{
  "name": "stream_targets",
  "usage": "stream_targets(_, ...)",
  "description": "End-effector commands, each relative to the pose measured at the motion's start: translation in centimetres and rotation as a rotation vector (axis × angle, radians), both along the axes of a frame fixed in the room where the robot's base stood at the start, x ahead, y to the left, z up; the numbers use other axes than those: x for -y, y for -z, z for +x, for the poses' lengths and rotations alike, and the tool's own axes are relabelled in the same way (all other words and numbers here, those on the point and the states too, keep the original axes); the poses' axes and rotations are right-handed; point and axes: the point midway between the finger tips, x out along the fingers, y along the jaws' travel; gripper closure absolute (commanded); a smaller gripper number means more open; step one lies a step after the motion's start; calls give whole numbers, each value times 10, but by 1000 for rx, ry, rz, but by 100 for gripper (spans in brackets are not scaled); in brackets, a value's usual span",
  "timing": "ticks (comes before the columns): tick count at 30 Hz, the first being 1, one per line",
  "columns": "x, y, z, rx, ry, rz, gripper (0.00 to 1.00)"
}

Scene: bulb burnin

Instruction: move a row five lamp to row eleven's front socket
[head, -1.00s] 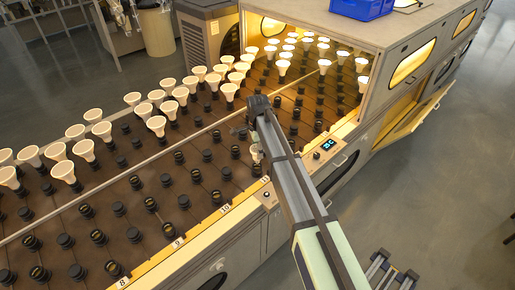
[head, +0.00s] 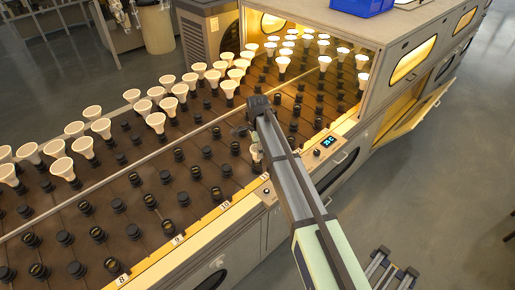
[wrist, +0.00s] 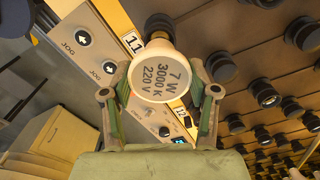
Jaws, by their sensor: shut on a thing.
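My gripper (wrist: 160,98) is shut on a white lamp (wrist: 157,77), with one finger on each side of its wide face. The face reads 7 W, 3000 K, 220 V and points at the wrist camera. The held lamp (head: 256,153) shows partly beside my arm in the head view, at the front edge of the socket bed. The row 11 label (wrist: 131,42) is just left of the lamp's neck in the wrist view.
Standing lamps (head: 157,122) fill far-side sockets; many nearer black sockets (head: 165,177) are empty. More lamps glow inside the hooded oven (head: 400,38). A control panel with a display (head: 328,141) and jog buttons (wrist: 82,40) lies along the front edge. A blue crate (head: 362,8) sits on top.

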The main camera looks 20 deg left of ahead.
Motion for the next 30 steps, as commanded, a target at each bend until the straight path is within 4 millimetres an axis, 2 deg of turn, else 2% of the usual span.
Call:
stream_targets(23,0,22,0,0,0,0,76)
stream_targets(24,0,22,0,0,0,0,37)
stream_targets(26,0,22,0,0,0,0,16)
stream_targets(27,0,21,0,0,0,0,11)
stream_targets(30,0,21,0,0,0,0,11)
